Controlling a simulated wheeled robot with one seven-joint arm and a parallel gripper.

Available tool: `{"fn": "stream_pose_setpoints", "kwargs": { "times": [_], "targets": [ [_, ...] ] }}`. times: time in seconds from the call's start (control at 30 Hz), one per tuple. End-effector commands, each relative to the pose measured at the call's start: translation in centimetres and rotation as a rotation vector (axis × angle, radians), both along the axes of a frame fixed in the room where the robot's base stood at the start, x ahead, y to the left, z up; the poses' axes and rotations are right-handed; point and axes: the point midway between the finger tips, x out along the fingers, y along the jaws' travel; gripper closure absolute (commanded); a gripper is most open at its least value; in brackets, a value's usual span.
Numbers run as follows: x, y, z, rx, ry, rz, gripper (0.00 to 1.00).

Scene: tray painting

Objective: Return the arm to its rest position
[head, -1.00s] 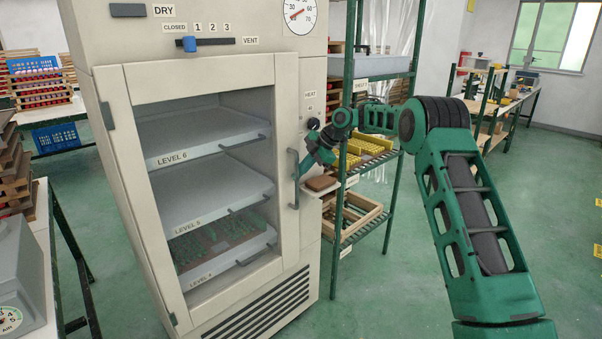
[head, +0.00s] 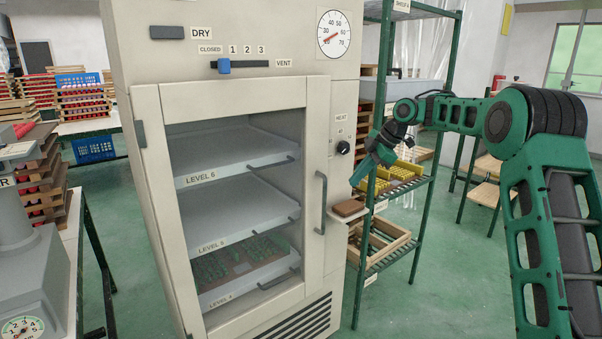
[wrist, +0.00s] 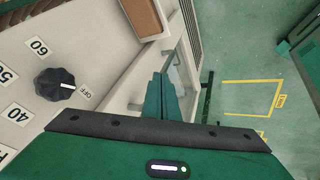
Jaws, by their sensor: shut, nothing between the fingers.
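My gripper (head: 357,180) is at the end of my green arm, to the right of the drying cabinet's door handle (head: 322,203) in the head view. Its fingers (wrist: 158,92) are together and empty in the wrist view. A gap shows between the fingers and the handle in the head view. The cabinet door (head: 152,170) looks shut, with a window onto the shelves inside. The lowest visible shelf, labelled LEVEL 4, bears a tray with green pieces (head: 240,259); the two above look empty.
A brown block (head: 348,208) lies on a small ledge beside the cabinet, just below my gripper. A dark knob (wrist: 62,85) is close by in the wrist view. A green rack (head: 446,110) with yellow trays stands behind the arm.

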Motion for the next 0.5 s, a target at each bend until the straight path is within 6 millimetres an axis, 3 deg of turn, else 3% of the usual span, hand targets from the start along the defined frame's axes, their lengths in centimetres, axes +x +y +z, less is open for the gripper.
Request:
{"fn": "stream_pose_setpoints", "kwargs": {
  "times": [0.27, 0.5],
  "targets": [
    [-8.4, -5.5, 1.9, -0.055, 0.185, -0.442, 1.00],
    [-17.7, -10.8, 2.2, -0.074, 0.318, -0.852, 1.00]
  ]
}}
